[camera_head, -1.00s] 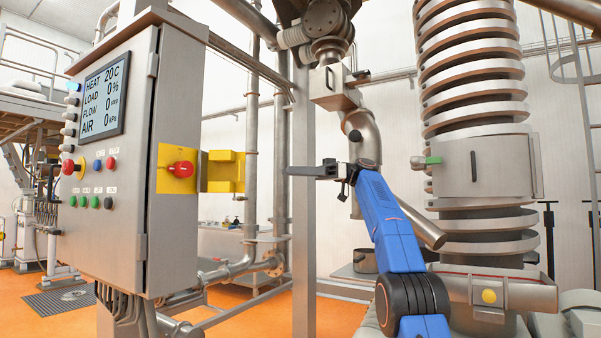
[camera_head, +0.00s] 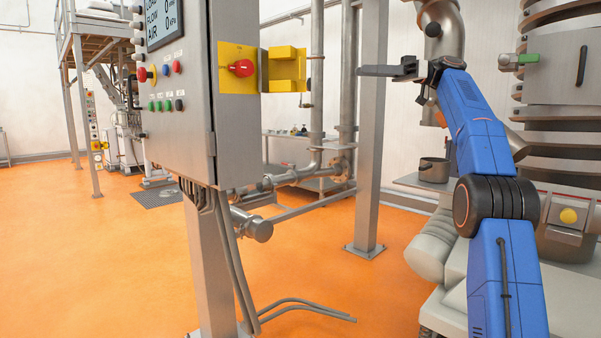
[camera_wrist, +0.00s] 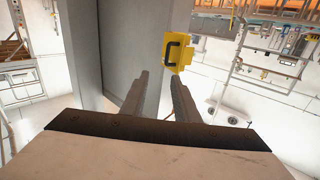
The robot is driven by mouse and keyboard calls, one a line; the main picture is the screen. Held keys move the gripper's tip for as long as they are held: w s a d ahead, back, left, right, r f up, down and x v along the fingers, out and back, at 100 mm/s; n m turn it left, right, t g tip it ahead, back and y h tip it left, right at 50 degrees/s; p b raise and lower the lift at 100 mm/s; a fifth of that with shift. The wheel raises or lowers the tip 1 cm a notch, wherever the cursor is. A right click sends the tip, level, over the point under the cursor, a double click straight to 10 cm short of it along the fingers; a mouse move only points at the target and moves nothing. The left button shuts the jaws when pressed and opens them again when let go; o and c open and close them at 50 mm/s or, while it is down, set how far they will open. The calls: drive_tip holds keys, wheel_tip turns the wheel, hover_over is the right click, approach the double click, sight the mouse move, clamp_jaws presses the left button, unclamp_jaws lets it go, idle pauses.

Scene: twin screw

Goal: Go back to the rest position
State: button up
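My gripper (camera_head: 362,71) is stretched out to the left at the end of my blue arm, level in the head view. It appears in front of the grey steel post, to the right of the yellow switch guard. In the wrist view my gripper (camera_wrist: 158,78) shows two fingers with a gap between them. Nothing is held in the gap. A yellow box with a dark handle (camera_wrist: 178,52) appears beyond the fingertips. I cannot tell how far off it is.
A grey control cabinet (camera_head: 178,130) with a red knob (camera_head: 241,68) stands at the left. A steel post (camera_head: 370,150) stands behind my gripper. A small pot (camera_head: 434,171) and the coiled machine (camera_head: 568,75) are at the right. Orange floor (camera_head: 100,240) is clear at lower left.

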drive_tip(key=s+a+f+m+t+h, duration=0.3)
drive_tip(key=a+f+m+t, duration=0.1)
drive_tip(key=a+m, duration=0.3)
drive_tip(key=s+a+f+m+t+h, duration=0.1)
drive_tip(key=s+f+m+h, duration=0.15)
drive_tip(key=s+f, duration=0.3)
drive_tip(key=s+a+f+m+h, duration=0.2)
drive_tip(key=s+f+m, duration=0.25)
drive_tip(key=f, duration=0.25)
drive_tip(key=s+d+f+m+h, duration=0.1)
drive_tip(key=s+d+f+h, duration=0.2)
drive_tip(key=s+f, duration=0.8)
drive_tip(key=s+d+f+m+h, duration=0.1)
drive_tip(key=s+d+f+h, duration=0.3)
drive_tip(key=s+f, duration=0.8)
drive_tip(key=s+d+f+m+h, duration=0.2)
drive_tip(key=s+f, duration=0.9)
drive_tip(key=f, duration=0.7)
drive_tip(key=shift+s+d+f+h, duration=0.3)
drive_tip(key=shift+d+h, duration=0.45)
drive_tip(key=shift+d, duration=0.35)
drive_tip(key=shift+r, duration=0.1)
